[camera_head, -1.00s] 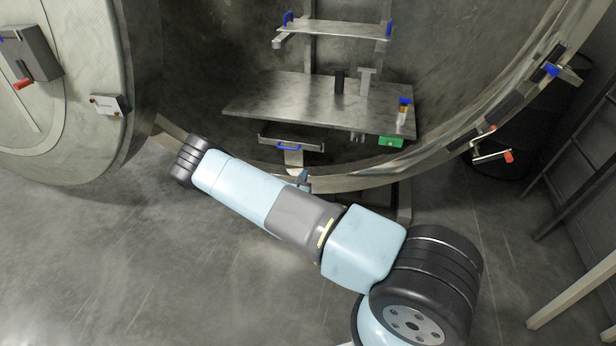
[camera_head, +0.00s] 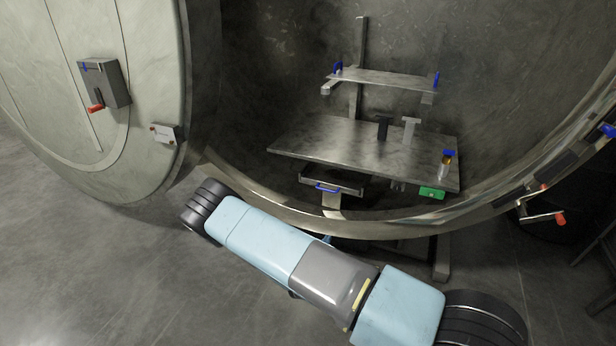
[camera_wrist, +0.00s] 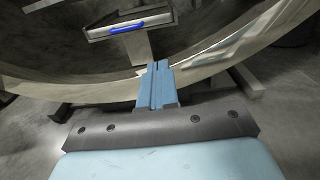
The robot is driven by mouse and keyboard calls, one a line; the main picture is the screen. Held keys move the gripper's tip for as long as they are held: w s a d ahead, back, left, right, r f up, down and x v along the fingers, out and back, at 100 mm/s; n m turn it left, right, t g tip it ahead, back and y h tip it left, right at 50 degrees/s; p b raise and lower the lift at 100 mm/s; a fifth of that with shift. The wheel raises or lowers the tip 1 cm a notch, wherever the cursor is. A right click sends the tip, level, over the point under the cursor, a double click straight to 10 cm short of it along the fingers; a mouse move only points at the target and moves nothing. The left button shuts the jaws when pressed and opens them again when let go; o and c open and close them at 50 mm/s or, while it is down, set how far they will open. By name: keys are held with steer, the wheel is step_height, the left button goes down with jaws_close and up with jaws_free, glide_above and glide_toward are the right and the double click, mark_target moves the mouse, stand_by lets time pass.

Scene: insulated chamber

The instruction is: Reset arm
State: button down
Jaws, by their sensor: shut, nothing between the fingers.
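My gripper (camera_wrist: 157,78) shows in the wrist view as blue fingers pressed together, with nothing between them. It points toward the rim of the round chamber, below a drawer with a blue handle (camera_wrist: 127,28), and appears apart from both. In the head view my light blue and grey arm crosses the lower middle, in front of the chamber opening. There the gripper is mostly hidden behind the arm.
The chamber's metal table (camera_head: 330,140) holds a dark block (camera_head: 383,128), a grey T-shaped piece (camera_head: 409,130) and a blue-capped vial (camera_head: 446,164). A shelf (camera_head: 385,79) is above. The open door (camera_head: 150,60) stands left; a red-handled latch (camera_head: 545,213) is right. Floor at left is clear.

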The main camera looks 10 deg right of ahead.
steer(key=s+d+r+m+g+h, duration=0.1)
steer(key=s+d+r+m+g, duration=0.3)
steer(key=r+m, duration=0.5)
steer(key=s+d+r+m+g+h, duration=0.15)
steer(key=d+r+m+g, duration=0.35)
steer(key=r, duration=0.8)
steer(key=s+d+r+m+g+h, duration=0.1)
steer(key=s+d+r+m+g, duration=0.4)
steer(key=r, duration=0.6)
steer(key=s+a+r+m+t+y, duration=0.2)
steer(key=s+r+m+y, duration=0.3)
steer(key=s+r, duration=0.6)
steer(key=s+a+r+m+t+y, duration=0.1)
steer(key=s+a+r+m+y, duration=0.2)
steer(key=s+r, duration=0.9)
steer(key=shift+s+a+r+m+t+y, duration=0.15)
steer(key=shift+s+a+m+t+y, duration=0.2)
steer(key=shift+s+m+y, duration=1.1)
steer(key=shift+w+d+m+y, duration=0.15)
steer(key=shift+w+m+y, duration=0.1)
steer(key=shift+w+y, duration=0.25)
